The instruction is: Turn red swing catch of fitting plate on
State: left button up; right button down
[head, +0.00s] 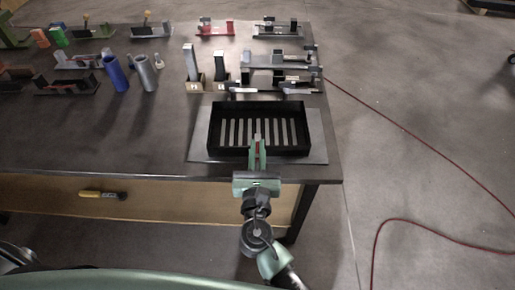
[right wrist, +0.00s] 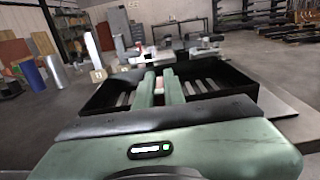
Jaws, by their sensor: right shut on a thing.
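My right gripper (head: 257,148) reaches over the front wall of the black slotted tray (head: 216,135). Its fingers are shut on a narrow red piece (head: 258,146), which also shows as a pinkish strip between the fingers in the right wrist view (right wrist: 159,86). The fingers hide most of this piece, so I cannot tell whether it is a swing catch. A red plate with upright parts (head: 213,31) lies at the back of the table, away from the gripper. A dark plate with red parts (head: 68,86) lies at the left. My left gripper is out of view.
The tray stands on a grey mat (head: 317,150) at the table's front right corner. Behind it are two upright holders (head: 193,72) and several grey fixtures (head: 285,60). Blue (head: 116,75) and grey (head: 145,74) cylinders stand left. The table's front left is clear.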

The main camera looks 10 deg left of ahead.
dwell(0.4)
jog(key=c, duration=1.5)
grip_release()
jog(key=s, duration=0.2)
jog(key=s+b, duration=0.1)
jog(key=s, duration=0.2)
jog(key=s+d, duration=0.1)
jog(key=s, duration=0.1)
jog(key=shift+s, duration=0.4)
